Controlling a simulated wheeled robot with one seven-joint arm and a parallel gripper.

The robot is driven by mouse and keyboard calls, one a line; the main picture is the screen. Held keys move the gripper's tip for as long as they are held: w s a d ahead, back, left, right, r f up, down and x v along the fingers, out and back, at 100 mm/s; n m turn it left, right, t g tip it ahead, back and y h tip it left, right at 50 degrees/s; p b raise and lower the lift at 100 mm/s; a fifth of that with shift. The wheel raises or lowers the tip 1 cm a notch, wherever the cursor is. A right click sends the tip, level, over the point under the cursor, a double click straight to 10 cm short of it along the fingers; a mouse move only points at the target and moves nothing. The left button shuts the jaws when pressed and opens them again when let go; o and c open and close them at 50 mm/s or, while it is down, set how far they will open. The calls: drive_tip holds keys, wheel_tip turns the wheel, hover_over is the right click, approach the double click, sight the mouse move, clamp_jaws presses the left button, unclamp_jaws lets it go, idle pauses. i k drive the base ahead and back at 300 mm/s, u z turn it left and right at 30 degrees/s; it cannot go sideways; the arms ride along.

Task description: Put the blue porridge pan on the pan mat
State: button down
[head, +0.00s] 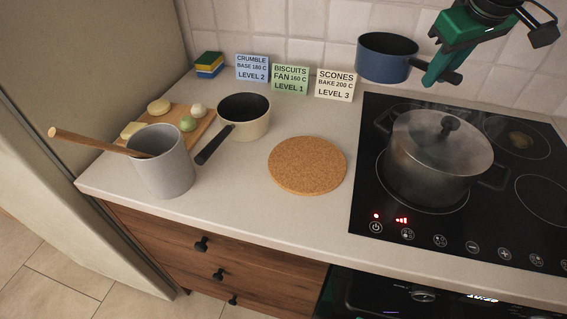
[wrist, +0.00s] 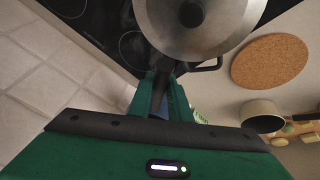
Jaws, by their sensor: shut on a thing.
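The blue porridge pan (head: 385,62) is held up in the air near the tiled back wall, above the counter at the hob's back left corner. My green gripper (head: 441,74) is shut on its dark handle, to the right of the pan. In the wrist view my gripper (wrist: 172,95) closes around the dark handle, and the pan's body is mostly hidden behind my gripper. The pan mat, a round cork disc (head: 307,165), lies bare on the counter left of the hob. The mat also shows in the wrist view (wrist: 270,61).
A lidded steel pot (head: 432,160) stands on the black hob (head: 390,255). A cream pan (head: 244,118), a grey crock (head: 166,172) with a wooden spoon, and a board (head: 196,131) with food stand left of the mat. Three recipe cards (head: 290,80) line the wall.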

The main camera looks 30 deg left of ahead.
sight(328, 183)
drive_tip(key=u, duration=0.35)
drive_tip(key=k, duration=0.95)
drive_tip(key=u, duration=0.1)
